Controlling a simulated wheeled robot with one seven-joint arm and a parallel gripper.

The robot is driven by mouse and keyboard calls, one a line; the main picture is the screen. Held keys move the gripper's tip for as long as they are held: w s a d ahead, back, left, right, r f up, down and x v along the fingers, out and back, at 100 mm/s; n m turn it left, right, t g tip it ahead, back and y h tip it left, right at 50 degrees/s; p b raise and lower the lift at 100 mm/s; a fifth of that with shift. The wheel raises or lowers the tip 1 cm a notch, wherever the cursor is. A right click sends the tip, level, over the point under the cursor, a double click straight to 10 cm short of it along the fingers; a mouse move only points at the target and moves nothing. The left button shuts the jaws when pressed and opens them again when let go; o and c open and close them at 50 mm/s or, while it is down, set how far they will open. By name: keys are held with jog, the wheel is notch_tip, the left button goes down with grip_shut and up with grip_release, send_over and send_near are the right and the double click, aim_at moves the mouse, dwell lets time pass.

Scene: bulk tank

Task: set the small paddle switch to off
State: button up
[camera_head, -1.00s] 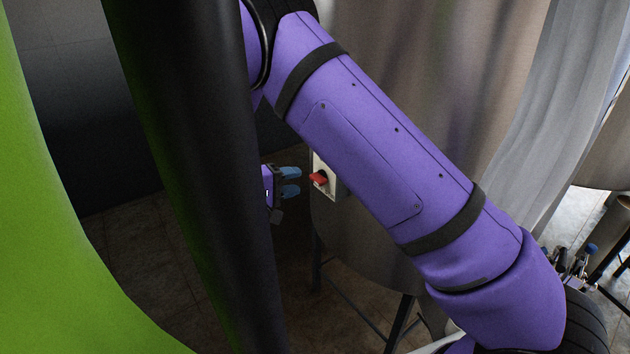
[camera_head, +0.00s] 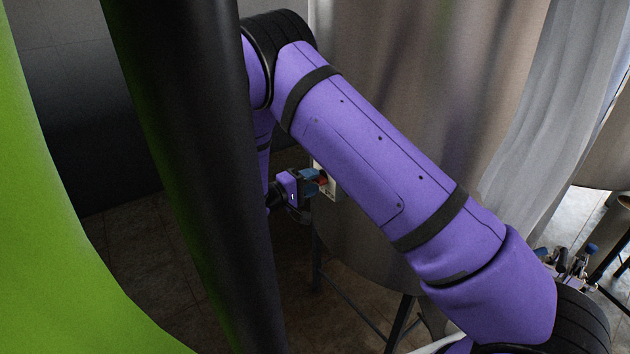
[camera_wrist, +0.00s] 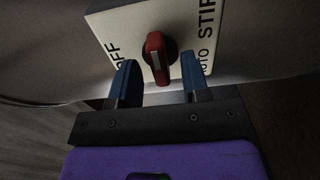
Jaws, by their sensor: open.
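The small paddle switch (camera_wrist: 158,58) is a red knob with a white line on its paddle. It sits on a pale box (camera_wrist: 133,24) marked OFF at the left, STIR and a partly hidden AUTO at the right. In the wrist view the paddle points roughly up and down the picture, tipped slightly left at the top. My gripper (camera_wrist: 157,85) is open, with one blue finger on each side of the paddle's lower end and gaps showing between. In the head view my gripper (camera_head: 318,180) is at the box, and its fingers partly cover the red switch (camera_head: 323,180).
The box is mounted on a large grey metal tank (camera_head: 370,240) standing on dark legs (camera_head: 398,322). A dark post (camera_head: 190,150) and a green surface (camera_head: 60,230) block the left of the head view. Tiled floor shows below.

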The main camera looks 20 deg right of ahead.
jog(key=shift+w+d, duration=0.2)
jog(key=shift+d, duration=0.5)
grip_shut()
